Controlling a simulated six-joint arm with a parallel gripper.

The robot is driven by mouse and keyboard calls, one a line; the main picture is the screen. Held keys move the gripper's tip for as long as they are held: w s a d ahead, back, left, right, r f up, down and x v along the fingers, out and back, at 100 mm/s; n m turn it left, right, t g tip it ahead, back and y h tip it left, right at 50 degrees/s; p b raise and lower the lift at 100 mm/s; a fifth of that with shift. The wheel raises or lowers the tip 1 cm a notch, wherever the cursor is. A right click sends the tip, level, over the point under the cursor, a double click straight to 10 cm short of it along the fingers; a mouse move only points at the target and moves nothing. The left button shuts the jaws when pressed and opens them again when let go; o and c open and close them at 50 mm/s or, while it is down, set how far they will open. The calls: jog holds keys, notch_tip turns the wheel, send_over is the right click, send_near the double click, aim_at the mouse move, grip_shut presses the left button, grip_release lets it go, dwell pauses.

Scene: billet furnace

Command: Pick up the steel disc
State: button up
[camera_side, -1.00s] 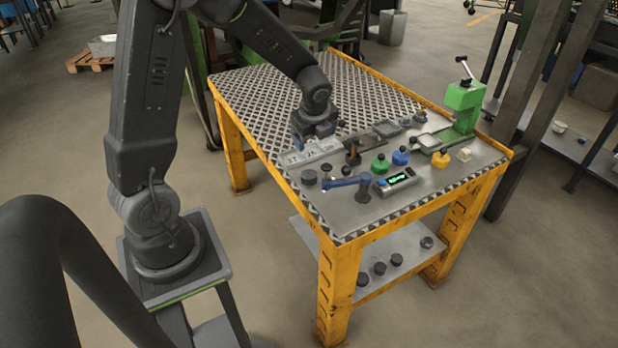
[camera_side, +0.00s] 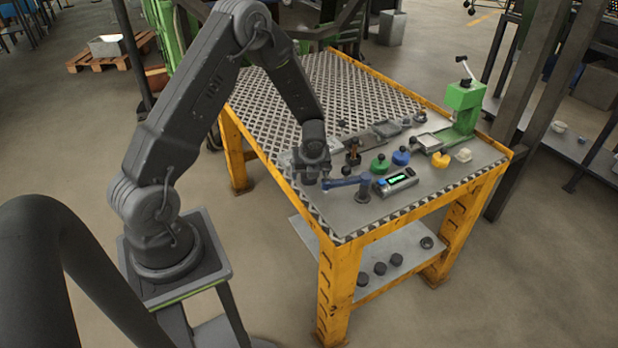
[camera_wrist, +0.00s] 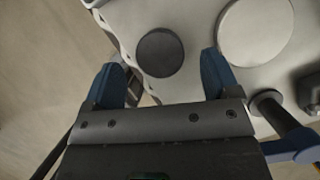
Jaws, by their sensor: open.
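My gripper (camera_side: 312,176) is low over the front-left corner of the work table in the side view and hides what lies beneath it. In the wrist view my gripper (camera_wrist: 161,72) is open, with its two blue fingers apart and nothing held. A small dark grey disc (camera_wrist: 160,52) lies flat on the pale tabletop, between and a little beyond the fingertips. A larger pale round disc (camera_wrist: 255,30) lies beside the right finger. Which of the two is the steel disc is not certain from the pictures.
A blue arm-like tool on a dark post (camera_side: 363,188) stands close right of my gripper. A box with a green display (camera_side: 396,182), green (camera_side: 379,165) and blue (camera_side: 401,157) pots and a green press (camera_side: 463,105) stand further right. The patterned back of the table (camera_side: 330,85) is clear.

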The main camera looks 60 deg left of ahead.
jog(key=shift+x, duration=1.15)
jog(key=shift+a, duration=0.1)
jog(key=c, duration=1.3)
jog(key=shift+o, duration=0.2)
jog(key=shift+r, duration=0.1)
